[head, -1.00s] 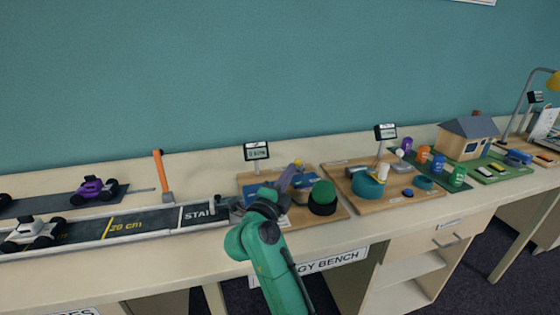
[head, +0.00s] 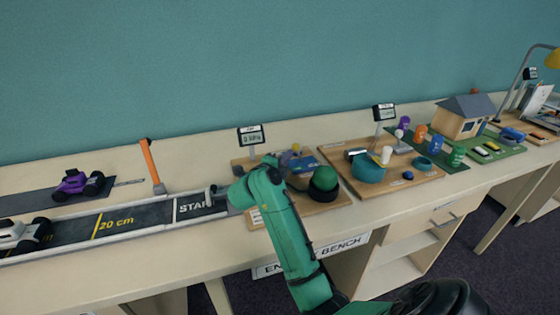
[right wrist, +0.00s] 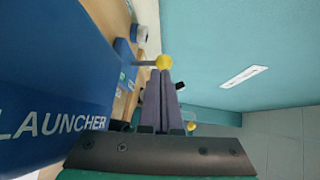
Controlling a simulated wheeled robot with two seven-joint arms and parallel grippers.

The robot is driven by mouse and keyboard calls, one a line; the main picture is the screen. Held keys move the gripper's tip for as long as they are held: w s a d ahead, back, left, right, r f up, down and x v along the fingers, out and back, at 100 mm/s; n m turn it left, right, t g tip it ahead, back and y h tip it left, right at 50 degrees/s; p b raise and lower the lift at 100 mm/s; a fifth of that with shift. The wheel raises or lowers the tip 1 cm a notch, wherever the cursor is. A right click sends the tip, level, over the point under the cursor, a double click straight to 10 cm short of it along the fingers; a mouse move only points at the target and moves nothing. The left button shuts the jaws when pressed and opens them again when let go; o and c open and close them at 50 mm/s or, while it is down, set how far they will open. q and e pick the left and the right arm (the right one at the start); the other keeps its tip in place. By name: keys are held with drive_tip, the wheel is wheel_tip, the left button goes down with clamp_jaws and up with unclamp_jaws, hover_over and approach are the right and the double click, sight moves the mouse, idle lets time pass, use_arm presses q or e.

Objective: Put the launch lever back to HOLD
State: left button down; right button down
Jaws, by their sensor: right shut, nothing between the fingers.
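The blue launcher body, marked LAUNCHER (right wrist: 50,100), fills the left of the right wrist view. A yellow ball knob (right wrist: 164,62) on a thin grey rod, apparently the launch lever, is just past my right fingertips. The knob also shows small in the head view (head: 296,147). My right gripper (right wrist: 163,74) is shut and empty, its tips at or very near the knob; I cannot tell if they touch. In the head view my green right arm hides most of the launcher and the fingers. The HOLD marking cannot be read. My left gripper is not in view.
A small display (head: 251,137) stands behind. The START track (head: 120,222) and an orange post (head: 151,165) are left; a teal drum (head: 368,168) and model house (head: 464,120) are right.

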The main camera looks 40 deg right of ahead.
sight(298, 153)
drive_tip(key=shift+x, duration=1)
drive_tip(key=shift+w+f, duration=0.1)
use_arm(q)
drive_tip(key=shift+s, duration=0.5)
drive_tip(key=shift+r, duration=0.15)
